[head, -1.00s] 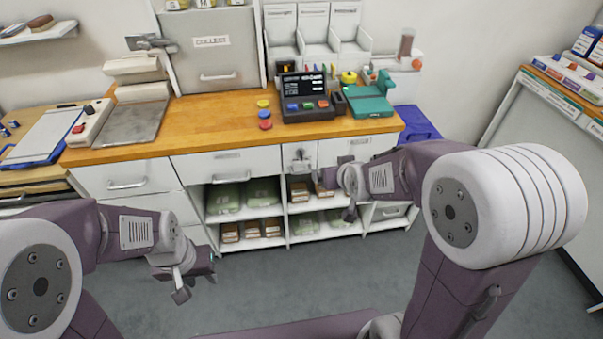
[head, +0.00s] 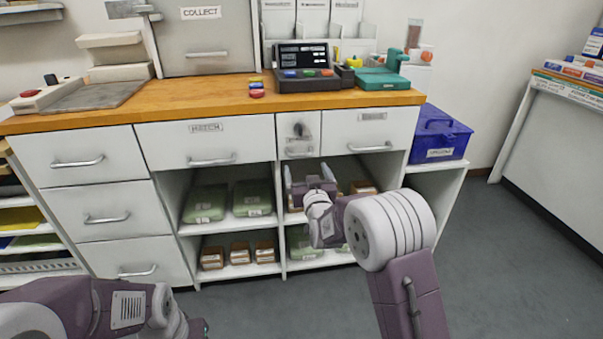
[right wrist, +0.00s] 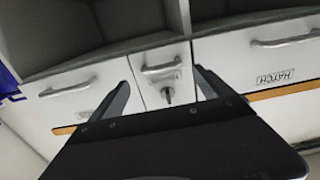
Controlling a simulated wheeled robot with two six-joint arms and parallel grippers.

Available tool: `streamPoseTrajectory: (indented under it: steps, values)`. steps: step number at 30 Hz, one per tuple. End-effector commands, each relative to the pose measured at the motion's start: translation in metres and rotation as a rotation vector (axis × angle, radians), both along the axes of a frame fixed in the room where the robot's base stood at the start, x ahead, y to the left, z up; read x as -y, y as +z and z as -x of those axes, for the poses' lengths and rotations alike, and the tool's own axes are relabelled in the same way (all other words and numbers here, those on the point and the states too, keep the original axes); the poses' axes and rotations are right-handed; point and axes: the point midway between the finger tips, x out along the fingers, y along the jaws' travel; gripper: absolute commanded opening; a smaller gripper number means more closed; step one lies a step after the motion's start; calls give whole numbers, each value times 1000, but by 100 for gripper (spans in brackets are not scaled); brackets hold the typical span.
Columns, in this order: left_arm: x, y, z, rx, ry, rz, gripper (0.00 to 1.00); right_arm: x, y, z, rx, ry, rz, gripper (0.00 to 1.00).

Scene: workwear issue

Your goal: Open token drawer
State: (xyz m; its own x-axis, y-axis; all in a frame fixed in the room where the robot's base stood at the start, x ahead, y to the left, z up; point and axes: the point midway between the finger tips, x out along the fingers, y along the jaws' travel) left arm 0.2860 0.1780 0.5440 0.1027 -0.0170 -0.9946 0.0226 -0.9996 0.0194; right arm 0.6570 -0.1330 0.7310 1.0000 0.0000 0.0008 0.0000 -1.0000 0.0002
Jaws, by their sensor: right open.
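A small narrow white drawer (head: 299,143) sits under the counter between two wider drawers. It has a bar handle (head: 300,153) and a key in its lock (head: 299,129); I cannot read a token label on it. My right gripper (head: 308,176) is open and empty, just below and in front of this drawer. In the right wrist view, which is turned over, the handle (right wrist: 162,67) and key (right wrist: 167,95) show between the open fingers (right wrist: 161,82). The drawer looks shut. My left gripper (head: 195,328) is partly cut off at the bottom edge; its fingers are unclear.
The HATCH drawer (head: 208,147) is left of the small drawer, another wide drawer (head: 369,130) right. Open shelves below hold green packs (head: 205,203) and brown boxes (head: 239,252). A blue box (head: 440,136) stands at the right. Grey floor is free in front.

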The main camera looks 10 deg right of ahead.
Motion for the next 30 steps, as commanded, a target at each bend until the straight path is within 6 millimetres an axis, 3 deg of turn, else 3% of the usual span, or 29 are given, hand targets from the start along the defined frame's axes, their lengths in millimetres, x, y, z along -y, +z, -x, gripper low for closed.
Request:
streamPoseTrajectory:
  steps: [5,12,15,19,30]
  values:
    - [0,16,0,1,0,0,36,0,8,-8,-2,0,0,90]
    - [0,64,0,1,0,0,36,0,10,-50,-4,0,0,90]
    - [0,67,0,0,0,0,36,0,6,-68,-1,0,0,90]
    - [0,56,0,0,0,0,36,0,0,-83,1,-1,0,90]
    - [0,55,0,0,0,0,36,0,2,-91,-1,0,0,90]
